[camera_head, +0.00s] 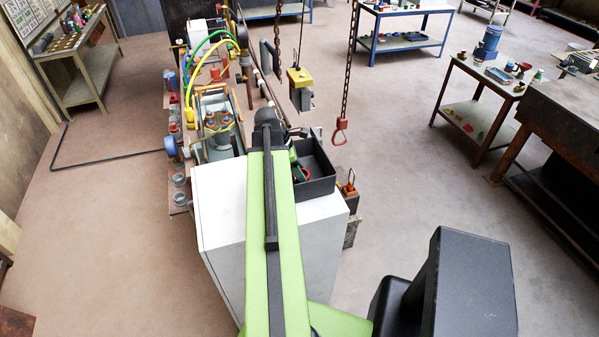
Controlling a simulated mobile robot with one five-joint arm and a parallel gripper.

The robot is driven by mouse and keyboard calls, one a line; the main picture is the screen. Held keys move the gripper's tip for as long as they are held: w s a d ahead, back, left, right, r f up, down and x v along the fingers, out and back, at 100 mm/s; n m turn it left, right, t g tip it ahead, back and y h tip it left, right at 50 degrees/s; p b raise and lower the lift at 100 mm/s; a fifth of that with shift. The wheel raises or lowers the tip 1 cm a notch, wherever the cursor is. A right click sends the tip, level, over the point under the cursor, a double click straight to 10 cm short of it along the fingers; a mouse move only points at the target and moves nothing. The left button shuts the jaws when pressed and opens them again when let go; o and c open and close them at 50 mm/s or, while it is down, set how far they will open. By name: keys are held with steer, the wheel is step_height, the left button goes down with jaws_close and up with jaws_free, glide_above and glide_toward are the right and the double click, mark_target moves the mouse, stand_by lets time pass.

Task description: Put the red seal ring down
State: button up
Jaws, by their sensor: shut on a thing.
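The red seal ring (306,174) shows as a small red curve inside the black open box (322,187), near its left side. My gripper (302,172) reaches down into the box at the ring and is shut on it. My green arm and dark wrist hide the left part of the box and most of the gripper. I cannot tell whether the ring touches the box floor.
The box stands on a white cabinet (222,215). A pipe rig with yellow and green hoses (205,62) lies beyond, left of the arm. A chain with a red hook (340,132) hangs right of the box. Open floor (400,170) lies to the right, before the workbenches.

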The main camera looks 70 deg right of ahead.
steer(key=shift+f, duration=0.1)
steer(key=o, duration=1.3)
steer(key=shift+r+p, duration=0.3)
steer(key=shift+r, duration=0.15)
steer(key=p+v, duration=1)
steer(key=v, duration=0.1)
steer(key=shift+w+a+r, duration=0.1)
steer(key=shift+r, duration=0.1)
